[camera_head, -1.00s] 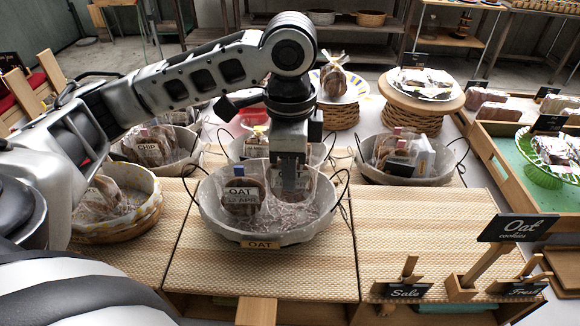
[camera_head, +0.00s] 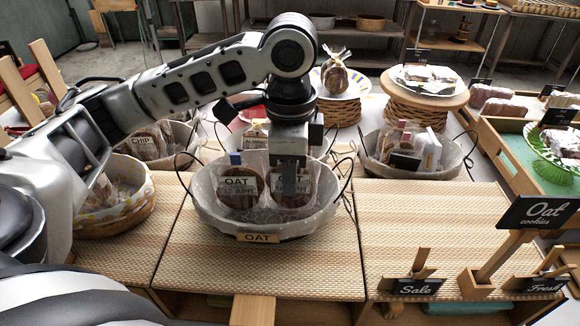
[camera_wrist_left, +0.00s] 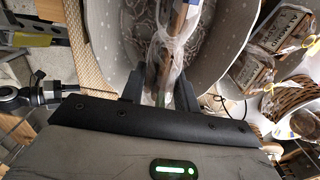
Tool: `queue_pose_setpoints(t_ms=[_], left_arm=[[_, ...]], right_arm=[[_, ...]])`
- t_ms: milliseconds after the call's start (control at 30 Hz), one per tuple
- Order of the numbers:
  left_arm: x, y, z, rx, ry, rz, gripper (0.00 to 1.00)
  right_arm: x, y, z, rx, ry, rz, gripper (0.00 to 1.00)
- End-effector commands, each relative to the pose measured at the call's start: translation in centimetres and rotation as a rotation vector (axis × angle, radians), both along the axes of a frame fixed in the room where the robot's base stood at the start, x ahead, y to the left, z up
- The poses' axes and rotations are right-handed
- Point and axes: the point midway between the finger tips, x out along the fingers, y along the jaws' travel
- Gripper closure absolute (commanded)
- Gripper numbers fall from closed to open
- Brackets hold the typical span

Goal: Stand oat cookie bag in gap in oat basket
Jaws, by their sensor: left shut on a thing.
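The oat basket (camera_head: 262,222) is a grey round basket with an OAT tag, on the woven mat in the middle. One oat cookie bag (camera_head: 238,186) with an OAT label and a blue clip stands at its left. A second cookie bag (camera_head: 292,190) stands beside it to the right, partly hidden behind my fingers. My left gripper (camera_head: 290,188) reaches down into the basket, shut on this second bag. In the left wrist view, the fingers (camera_wrist_left: 158,92) hold the clear bag top (camera_wrist_left: 165,62) over the speckled basket liner (camera_wrist_left: 227,32). My right gripper is not in view.
A basket with a yellow-patterned liner (camera_head: 118,224) is at the left, and another grey basket (camera_head: 440,172) is behind right. An Oat cookies sign (camera_head: 536,212) and small Sale (camera_head: 416,288) and Fresh signs stand front right.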

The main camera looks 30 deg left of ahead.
Motion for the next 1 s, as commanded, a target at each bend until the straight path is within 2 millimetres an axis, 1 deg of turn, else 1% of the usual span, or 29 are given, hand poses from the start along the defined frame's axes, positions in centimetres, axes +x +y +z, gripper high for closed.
queue_pose_setpoints(t_ms=[700, 733, 800, 1000], left_arm=[[0.0, 0.0, -1.1, 0.001, 0.001, 0.000, 0.80], [0.0, 0.0, -1.1, 0.000, 0.000, 0.000, 0.61], [0.0, 0.0, -1.1, 0.000, 0.000, 0.000, 0.44], [0.0, 0.0, -1.1, 0.000, 0.000, 0.000, 0.44]], right_arm=[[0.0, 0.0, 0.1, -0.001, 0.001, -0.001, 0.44], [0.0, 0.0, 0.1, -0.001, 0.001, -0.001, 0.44], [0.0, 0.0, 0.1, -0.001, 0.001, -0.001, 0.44], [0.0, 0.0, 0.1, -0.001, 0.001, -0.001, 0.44]])
